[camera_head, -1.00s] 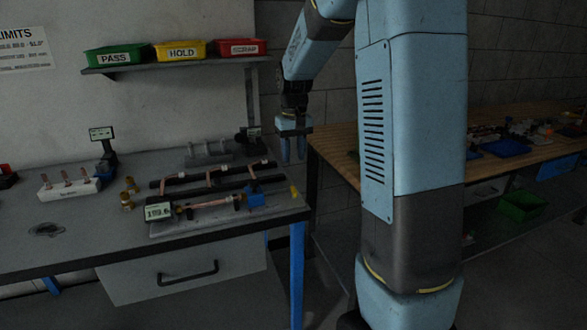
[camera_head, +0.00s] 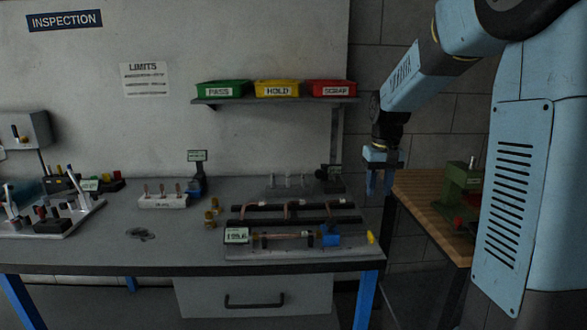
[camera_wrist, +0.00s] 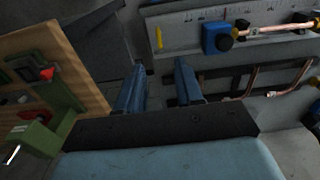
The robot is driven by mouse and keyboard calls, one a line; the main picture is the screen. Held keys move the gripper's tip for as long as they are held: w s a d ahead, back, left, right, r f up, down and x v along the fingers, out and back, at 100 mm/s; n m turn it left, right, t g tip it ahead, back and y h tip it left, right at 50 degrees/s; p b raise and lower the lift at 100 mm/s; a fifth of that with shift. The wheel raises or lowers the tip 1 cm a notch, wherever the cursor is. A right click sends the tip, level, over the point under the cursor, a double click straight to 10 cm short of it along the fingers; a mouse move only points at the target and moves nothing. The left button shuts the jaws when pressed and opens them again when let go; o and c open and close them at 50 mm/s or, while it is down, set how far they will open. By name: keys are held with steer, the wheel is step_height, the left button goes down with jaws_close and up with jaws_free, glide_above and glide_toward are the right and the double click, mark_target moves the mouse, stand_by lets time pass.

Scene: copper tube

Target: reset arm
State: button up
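My gripper (camera_head: 379,182) hangs from my arm at the right end of the inspection bench, pointing down. In the wrist view its two blue fingers (camera_wrist: 158,88) are apart with nothing between them, over the gap between bench and wooden table. A copper tube (camera_head: 285,236) lies in the measuring fixture (camera_head: 300,252), left of my gripper. It also shows in the wrist view (camera_wrist: 272,29), beside a blue block (camera_wrist: 216,38). More copper tubes (camera_wrist: 290,80) rest on a black rack behind the fixture.
Green PASS (camera_head: 222,89), yellow HOLD (camera_head: 277,89) and red SCRAP (camera_head: 331,89) bins stand on a wall shelf. A wooden table (camera_head: 428,200) with a green vise (camera_head: 462,185) is at right. A white block with upright copper pieces (camera_head: 162,200) stands on the bench.

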steer(key=s+a+r+t, duration=0.1)
steer(key=s+r+t, duration=0.1)
steer(key=s, duration=1.1)
steer(key=s+a+r+t, duration=0.2)
steer(key=s+r+t, duration=0.1)
steer(key=s, duration=1)
steer(key=shift+s+r, duration=0.35)
steer(key=shift+r, duration=0.25)
